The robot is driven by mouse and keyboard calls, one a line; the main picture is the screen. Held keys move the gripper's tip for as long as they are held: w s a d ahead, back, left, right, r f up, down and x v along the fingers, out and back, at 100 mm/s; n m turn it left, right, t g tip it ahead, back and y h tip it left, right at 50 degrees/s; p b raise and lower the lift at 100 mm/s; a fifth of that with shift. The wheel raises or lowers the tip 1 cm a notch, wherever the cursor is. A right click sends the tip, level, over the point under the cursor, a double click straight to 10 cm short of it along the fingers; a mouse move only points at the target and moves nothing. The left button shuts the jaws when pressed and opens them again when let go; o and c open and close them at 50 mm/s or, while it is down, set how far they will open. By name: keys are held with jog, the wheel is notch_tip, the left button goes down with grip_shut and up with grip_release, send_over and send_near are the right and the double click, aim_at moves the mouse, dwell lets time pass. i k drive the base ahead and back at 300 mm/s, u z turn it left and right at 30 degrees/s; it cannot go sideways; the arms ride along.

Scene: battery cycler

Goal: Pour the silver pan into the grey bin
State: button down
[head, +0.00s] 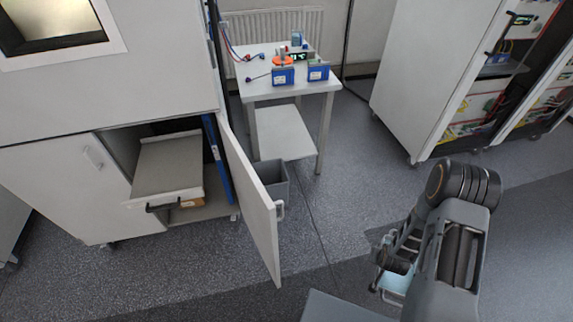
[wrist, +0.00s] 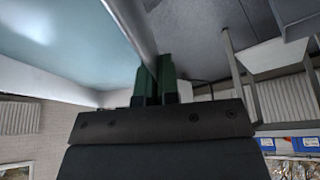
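The grey bin (head: 279,185) stands on the floor, partly hidden behind the open cabinet door. My gripper (head: 384,266) is at the lower right in the head view, well to the right of the bin and partly hidden by my arm. In the wrist view its green fingers (wrist: 154,86) are closed on the rim of a large, pale, shiny vessel, which looks like the silver pan (wrist: 70,40). A small pale blue part of the pan (head: 397,284) shows below the gripper in the head view. Its contents cannot be made out.
The open cabinet door (head: 252,200) stands just left and in front of the bin. A pulled-out shelf (head: 170,165) is inside the cabinet. A white table (head: 262,88) with blue battery packs (head: 283,76) stands behind the bin. Open floor lies between bin and arm.

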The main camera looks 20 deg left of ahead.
aim_at(273, 174)
jog(key=z, duration=0.05)
jog(key=i, duration=2.6)
jog(key=u, duration=3.4)
jog(key=i, duration=0.55)
